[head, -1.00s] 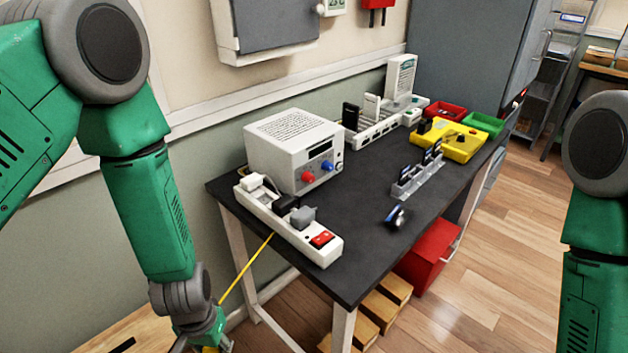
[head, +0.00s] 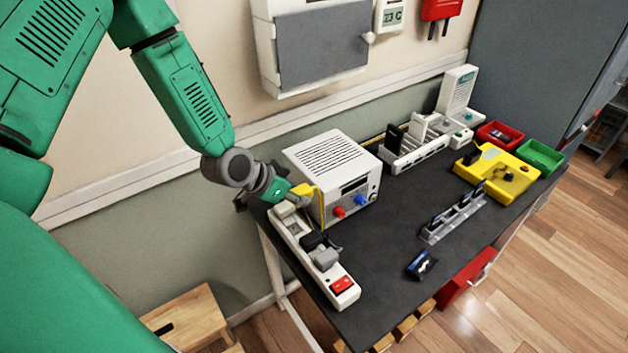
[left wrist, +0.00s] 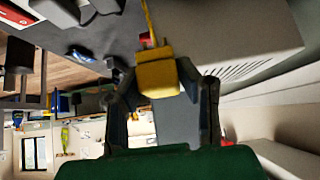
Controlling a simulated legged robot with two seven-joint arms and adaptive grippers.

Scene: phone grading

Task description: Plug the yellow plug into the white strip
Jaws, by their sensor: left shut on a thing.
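The yellow plug (head: 303,190) is held in my left gripper (head: 291,193), above the far end of the white strip (head: 298,238) and beside the grey-white power unit. In the left wrist view the yellow plug (left wrist: 158,78) sits between the two fingers, its yellow cord running up out of the picture. The white strip carries a white plug (head: 284,210) at its far end, a black plug (head: 314,241), a grey plug (head: 327,259) and a red switch (head: 342,285) at the near end. The gripper partly hides the strip's far end. My right gripper is out of view.
The power unit (head: 325,160) stands close to the right of the strip. A white rack (head: 412,150), a yellow fixture (head: 490,180), a grey holder (head: 450,220) and red and green bins lie farther right. The black table's (head: 380,240) middle is mostly clear.

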